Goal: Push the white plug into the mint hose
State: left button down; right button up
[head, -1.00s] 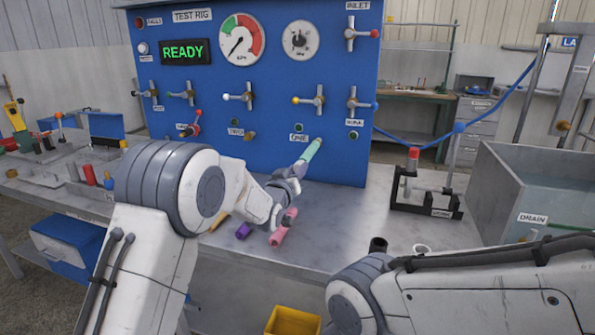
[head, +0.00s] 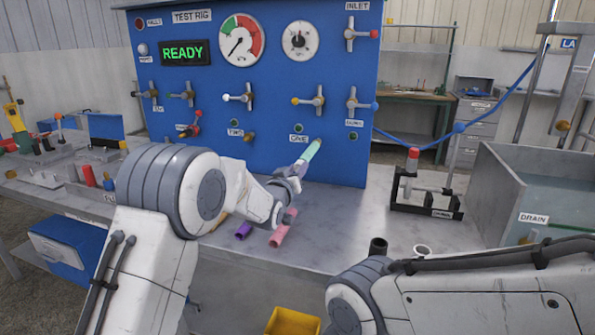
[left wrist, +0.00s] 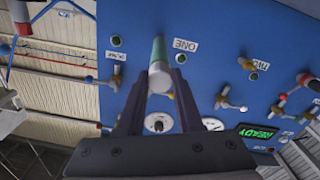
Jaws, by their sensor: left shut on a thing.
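The mint hose (head: 313,150) sticks out of the blue panel by the ONE label, sloping down toward my left gripper (head: 298,170). In the left wrist view the mint hose (left wrist: 158,49) points away from me, with the white plug (left wrist: 160,77) at its near end. The fingertips of my left gripper (left wrist: 164,88) are shut on the white plug, one on each side. The plug is in line with the hose and appears to meet its end; how deep it sits I cannot tell. My right gripper is out of view.
A pink piece (head: 279,236) and a purple piece (head: 243,231) lie on the bench below my left wrist. A black stand with a red-topped lever (head: 413,154) and the drain tank (head: 500,200) are at the right. A yellow bin (head: 292,322) is below the front edge.

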pick_arm(q)
jog(key=shift+w+d, duration=0.15)
jog(key=shift+w, duration=0.4)
dwell(0.7)
jog(key=c, duration=0.5)
grip_release()
jog(key=b+v, duration=0.1)
jog(key=v, duration=0.9)
jog(key=shift+s, duration=0.25)
